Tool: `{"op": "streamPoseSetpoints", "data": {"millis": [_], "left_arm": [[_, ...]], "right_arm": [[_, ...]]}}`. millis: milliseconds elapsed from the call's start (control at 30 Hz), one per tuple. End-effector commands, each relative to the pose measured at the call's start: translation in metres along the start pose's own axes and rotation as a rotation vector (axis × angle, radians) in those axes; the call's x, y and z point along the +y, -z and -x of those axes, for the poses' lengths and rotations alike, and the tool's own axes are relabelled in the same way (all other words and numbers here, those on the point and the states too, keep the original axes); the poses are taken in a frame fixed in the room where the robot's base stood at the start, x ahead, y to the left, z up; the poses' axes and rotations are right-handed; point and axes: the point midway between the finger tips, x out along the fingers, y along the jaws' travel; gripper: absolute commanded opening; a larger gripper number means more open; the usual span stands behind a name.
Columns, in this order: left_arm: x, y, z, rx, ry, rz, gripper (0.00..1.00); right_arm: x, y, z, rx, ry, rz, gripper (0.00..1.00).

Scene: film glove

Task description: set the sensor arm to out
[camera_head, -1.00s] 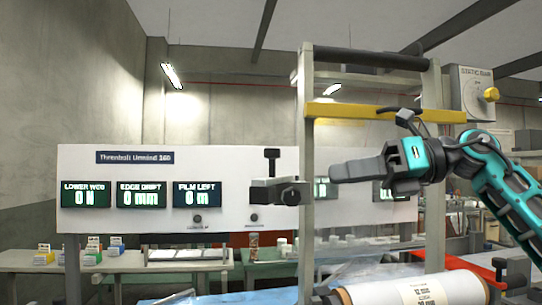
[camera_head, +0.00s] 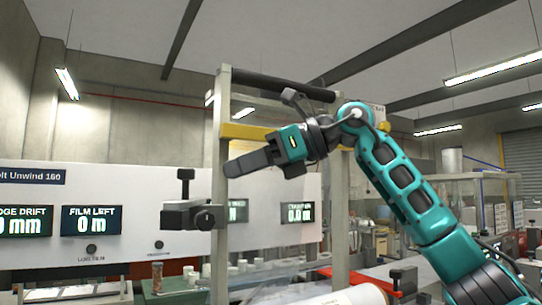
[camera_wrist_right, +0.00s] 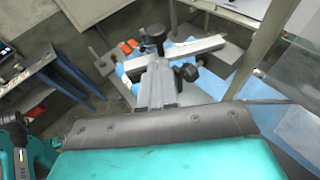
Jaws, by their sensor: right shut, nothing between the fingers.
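The sensor arm seems to be the grey block bracket with a black T-shaped knob (camera_head: 193,214), left of the frame's upright post in the head view. A dark knob that may belong to it shows in the right wrist view (camera_wrist_right: 153,36). My right gripper (camera_head: 232,168) is shut and empty, pointing left across the post, above and right of the knob in the picture. Its closed grey fingers fill the middle of the right wrist view (camera_wrist_right: 156,85). I see no contact with the knob, but depth is hard to judge. My left gripper is not in view.
The white panel with displays (camera_head: 90,222) stands at the left, reading FILM LEFT 0 m. The upright post (camera_head: 219,245) and yellow crossbar (camera_head: 247,132) are close to my right gripper. A white film roll (camera_head: 355,296) lies below.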

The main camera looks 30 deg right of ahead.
Motion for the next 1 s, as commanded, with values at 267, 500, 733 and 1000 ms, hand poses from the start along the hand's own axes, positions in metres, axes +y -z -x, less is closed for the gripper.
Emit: {"op": "streamPoseSetpoints", "data": {"millis": [267, 500, 733, 1000], "left_arm": [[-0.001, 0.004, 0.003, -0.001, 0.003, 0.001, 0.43], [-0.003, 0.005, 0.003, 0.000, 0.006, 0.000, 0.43], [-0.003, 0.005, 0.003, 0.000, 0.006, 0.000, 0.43], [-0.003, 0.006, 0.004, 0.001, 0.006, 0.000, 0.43]], "right_arm": [[0.000, -0.011, -0.038, -0.001, 0.000, 0.000, 0.00], [0.000, -0.013, -0.046, -0.002, 0.001, 0.000, 0.00], [0.000, -0.013, -0.046, -0.002, 0.001, 0.000, 0.00], [0.007, -0.017, -0.059, -0.001, 0.019, -0.004, 0.00]]}}
